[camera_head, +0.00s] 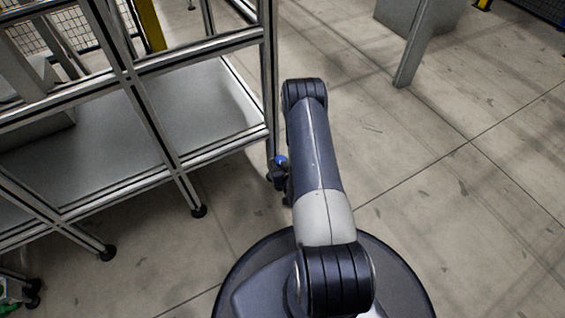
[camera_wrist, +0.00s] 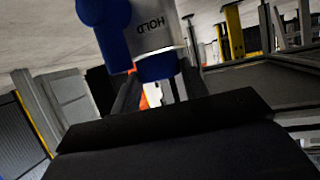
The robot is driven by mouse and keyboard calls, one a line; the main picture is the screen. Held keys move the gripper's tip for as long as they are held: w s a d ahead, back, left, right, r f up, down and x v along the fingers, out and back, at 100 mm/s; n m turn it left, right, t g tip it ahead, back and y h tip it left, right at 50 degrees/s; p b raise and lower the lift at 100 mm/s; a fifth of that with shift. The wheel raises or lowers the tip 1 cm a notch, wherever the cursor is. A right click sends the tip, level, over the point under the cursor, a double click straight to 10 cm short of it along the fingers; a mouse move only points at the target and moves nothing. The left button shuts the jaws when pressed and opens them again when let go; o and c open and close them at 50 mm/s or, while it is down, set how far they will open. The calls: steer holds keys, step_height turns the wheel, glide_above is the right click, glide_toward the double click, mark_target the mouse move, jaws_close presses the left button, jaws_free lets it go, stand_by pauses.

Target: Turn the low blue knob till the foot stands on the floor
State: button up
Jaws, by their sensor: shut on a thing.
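The low blue knob (camera_head: 281,159) shows as a small blue spot at the near right leg of the metal frame in the head view. My gripper (camera_head: 280,177) is at that leg, low down, beside my forearm. In the wrist view its dark fingers (camera_wrist: 160,84) stand on either side of the blue part and are shut on it. The foot below the knob is mostly hidden by my gripper, and I cannot tell whether it touches the floor.
The metal frame (camera_head: 152,125) with a grey lower shelf (camera_head: 205,100) stands to the left. Its other legs end in dark feet (camera_head: 199,211) on the floor. A slanted grey post (camera_head: 412,55) stands at the back right. The concrete floor (camera_head: 450,190) to the right is clear.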

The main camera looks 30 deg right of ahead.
steer(key=shift+m+h, duration=0.6)
steer(key=o, duration=1)
steer(key=p+v, duration=0.4)
steer(key=v, duration=0.6)
steer(key=shift+s+a+r, duration=0.15)
steer(key=shift+s+r, duration=0.15)
